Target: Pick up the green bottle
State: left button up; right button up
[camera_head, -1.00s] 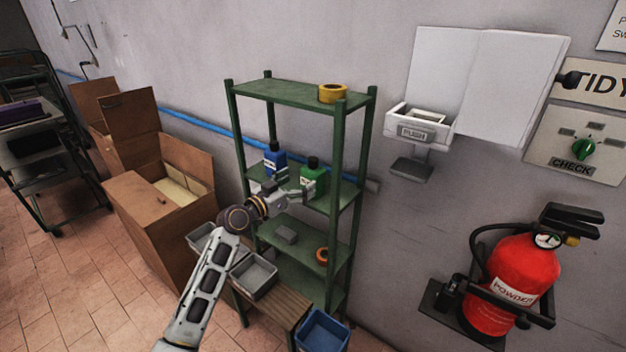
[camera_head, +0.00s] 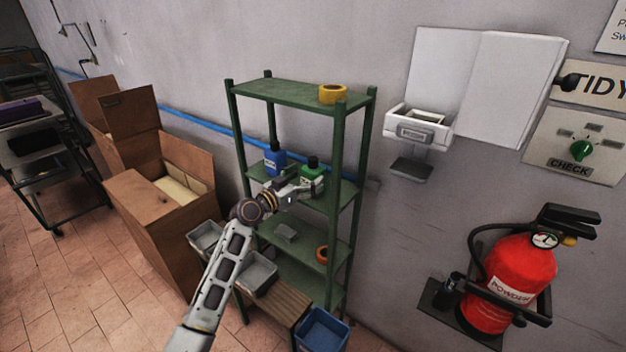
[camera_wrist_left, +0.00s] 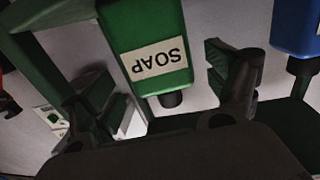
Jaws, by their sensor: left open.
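The green bottle (camera_head: 313,170) with a dark cap stands on the middle shelf of the green rack. In the left wrist view the green bottle (camera_wrist_left: 145,25) appears upside down, with a white SOAP label and its cap pointing down. My left gripper (camera_head: 307,187) is at the bottle, hiding its lower part in the head view. In the wrist view my left gripper (camera_wrist_left: 158,95) is open, with one finger on each side of the bottle's line and visible gaps. My right gripper is not in view.
A blue bottle (camera_head: 275,161) stands left of the green one on the same shelf; it also shows in the wrist view (camera_wrist_left: 296,28). Rack posts (camera_head: 336,160) flank the shelf. Yellow tape (camera_head: 332,94) lies on top. A grey bin (camera_head: 257,275) sits below my arm.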

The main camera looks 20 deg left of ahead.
aim_at(307, 177)
pick_arm(q)
jog(key=shift+p+x, duration=0.5)
jog(key=shift+x, duration=1.35)
jog(key=shift+f, duration=0.1)
jog(key=shift+c, duration=0.3)
jog(key=c, duration=1.2)
